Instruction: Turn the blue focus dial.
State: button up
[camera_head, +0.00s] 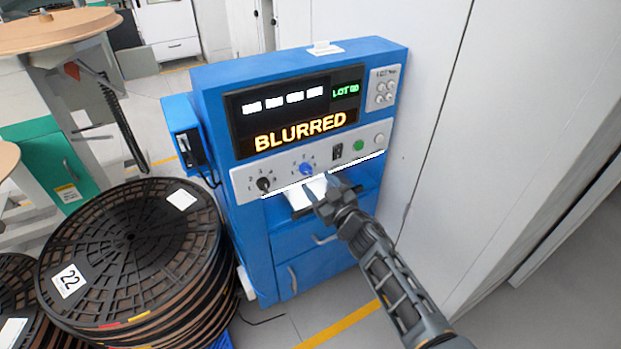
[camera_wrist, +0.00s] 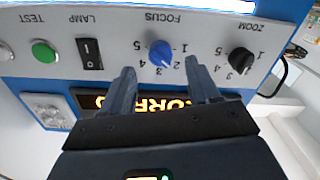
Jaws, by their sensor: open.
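The blue focus dial (camera_head: 306,169) sits on the white control panel of a blue machine, between the black zoom dial (camera_head: 264,184) and the lamp switch (camera_head: 337,152). In the wrist view the focus dial (camera_wrist: 161,54) appears upside down, with numbers around it and FOCUS lettering above it. My gripper (camera_head: 318,188) is open in front of the panel, close to the dial. In the wrist view its two fingers (camera_wrist: 162,84) are apart, one on either side below the dial, and nothing is between them. I cannot tell whether they touch the panel. The display (camera_head: 300,133) reads BLURRED.
A green button (camera_head: 358,146) labelled TEST sits right of the lamp switch. A white shelf-like surface lies below the panel, near my gripper. Stacked black reels (camera_head: 130,250) stand left of the machine. A white wall (camera_head: 450,120) rises at the right.

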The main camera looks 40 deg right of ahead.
aim_at(309, 174)
jog(key=shift+b+x, duration=0.55)
jog(key=shift+x, duration=1.85)
jog(key=c, duration=1)
